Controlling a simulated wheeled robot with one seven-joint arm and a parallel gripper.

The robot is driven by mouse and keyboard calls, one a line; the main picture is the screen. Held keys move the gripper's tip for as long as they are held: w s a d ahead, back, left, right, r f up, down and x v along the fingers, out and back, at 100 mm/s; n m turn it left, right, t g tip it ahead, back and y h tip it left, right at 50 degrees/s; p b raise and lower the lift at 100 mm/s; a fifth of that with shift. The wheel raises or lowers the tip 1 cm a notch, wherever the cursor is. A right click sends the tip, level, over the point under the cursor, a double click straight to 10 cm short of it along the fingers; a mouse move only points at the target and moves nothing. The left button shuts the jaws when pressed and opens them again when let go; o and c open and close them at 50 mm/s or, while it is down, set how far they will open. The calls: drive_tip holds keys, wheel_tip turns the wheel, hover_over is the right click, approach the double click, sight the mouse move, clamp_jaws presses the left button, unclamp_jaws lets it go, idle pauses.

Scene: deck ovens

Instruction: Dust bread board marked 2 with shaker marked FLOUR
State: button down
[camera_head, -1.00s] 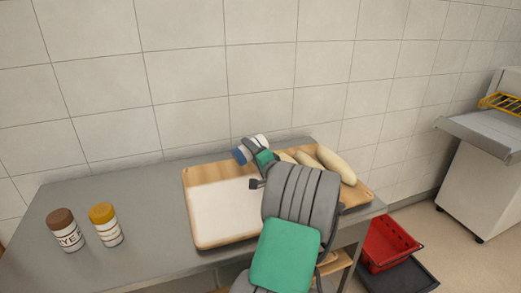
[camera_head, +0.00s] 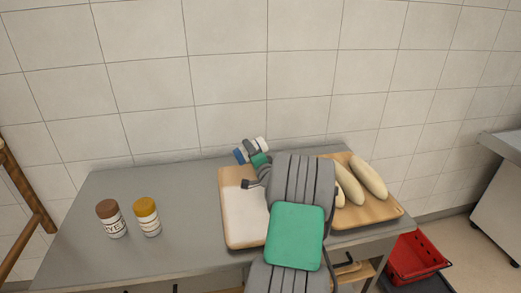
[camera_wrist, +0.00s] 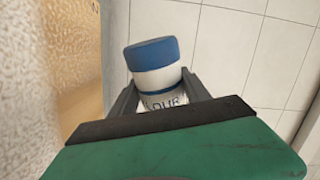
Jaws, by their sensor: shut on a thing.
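My gripper (camera_head: 256,154) is shut on a white shaker (camera_wrist: 155,78) with a blue cap, partly reading "OUR" in the wrist view. In the head view the shaker (camera_head: 262,144) is tilted well over, cap to the lower left, above the back of a wooden board. This board (camera_head: 228,185) has a large white patch on top; the patch looks speckled in the wrist view (camera_wrist: 35,70). A second wooden board (camera_head: 377,213) on the right bears pale loaves. My arm hides part of both boards.
A brown-capped shaker (camera_head: 111,219), label partly reading "YE", and a yellow-capped shaker (camera_head: 147,217) stand on the left of the grey table (camera_head: 185,262). The tiled wall (camera_head: 200,80) is close behind. A red crate (camera_head: 416,262) sits at the lower right.

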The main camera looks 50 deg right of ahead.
sight(242, 149)
drive_tip(key=w, duration=0.1)
drive_tip(key=w+a+p, duration=0.1)
drive_tip(key=w, duration=0.1)
drive_tip(key=shift+a+r+p, duration=0.2)
drive_tip(key=shift+a+p, duration=0.1)
drive_tip(key=shift+p, duration=0.1)
drive_tip(key=shift+w+f, duration=0.15)
drive_tip(key=shift+w, duration=0.05)
drive_tip(key=s+d, duration=0.1)
drive_tip(key=d, duration=0.1)
drive_tip(key=s+d+b, duration=0.1)
drive_tip(key=d, duration=0.1)
drive_tip(key=s+d, duration=0.1)
drive_tip(key=d, duration=0.2)
drive_tip(key=s+d+b, duration=0.6)
drive_tip(key=s+d, duration=0.1)
drive_tip(key=d, duration=0.3)
drive_tip(key=w+a+r+m+p, duration=0.1)
drive_tip(key=a+r+m+p, duration=0.1)
drive_tip(key=m+p, duration=0.8)
drive_tip(key=w+a+r+m+p, duration=0.1)
drive_tip(key=r+m+p, duration=0.3)
drive_tip(key=m+p, duration=0.7)
drive_tip(key=shift+a+m, duration=0.5)
drive_tip(key=shift+a, duration=0.3)
